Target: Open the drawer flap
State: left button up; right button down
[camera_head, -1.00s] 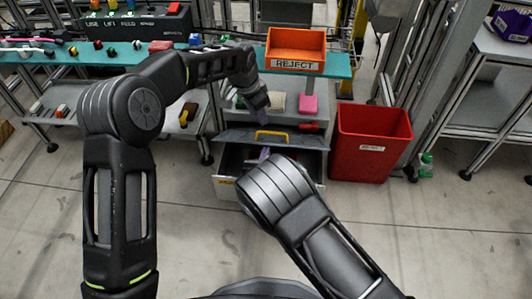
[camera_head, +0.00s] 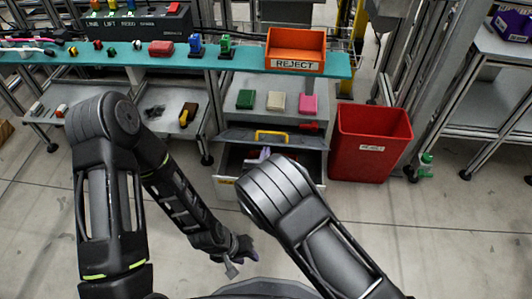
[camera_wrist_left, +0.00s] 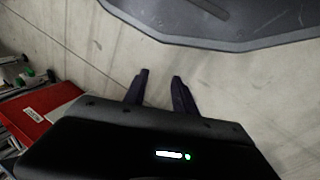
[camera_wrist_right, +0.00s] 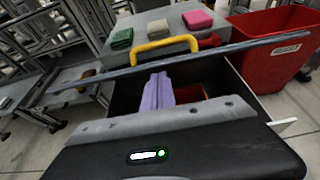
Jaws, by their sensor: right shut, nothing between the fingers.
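The drawer flap (camera_head: 300,141) is a grey panel with a yellow handle (camera_head: 271,134), at the top of the drawer box (camera_head: 226,188). A dark opening shows below the flap's near edge. In the right wrist view the flap (camera_wrist_right: 240,52) is nearly edge-on, apart from the box's near side. My right gripper (camera_wrist_right: 158,80) has its purple fingers together, in the opening below the flap edge; whether they touch it I cannot tell. In the head view my right arm partly covers the box. My left gripper (camera_wrist_left: 160,78) is open and empty, low over the floor, away from the drawer.
Green (camera_head: 245,99), cream (camera_head: 276,101) and pink (camera_head: 308,104) blocks lie on a grey surface behind the flap. A red bin (camera_head: 370,145) stands right of the drawer. An orange reject tray (camera_head: 296,48) sits on the teal bench (camera_head: 120,55). The floor in front is clear.

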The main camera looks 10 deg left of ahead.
pick_arm(q)
jog(key=s, duration=0.1)
jog(key=s+d, duration=0.1)
jog(key=s, duration=0.1)
jog(key=shift+s+d+m, duration=0.15)
jog(key=shift+s+m, duration=0.05)
jog(key=shift+m, duration=0.2)
jog(key=shift+r, duration=0.15)
pick_arm(e)
jog(key=shift+r, duration=0.15)
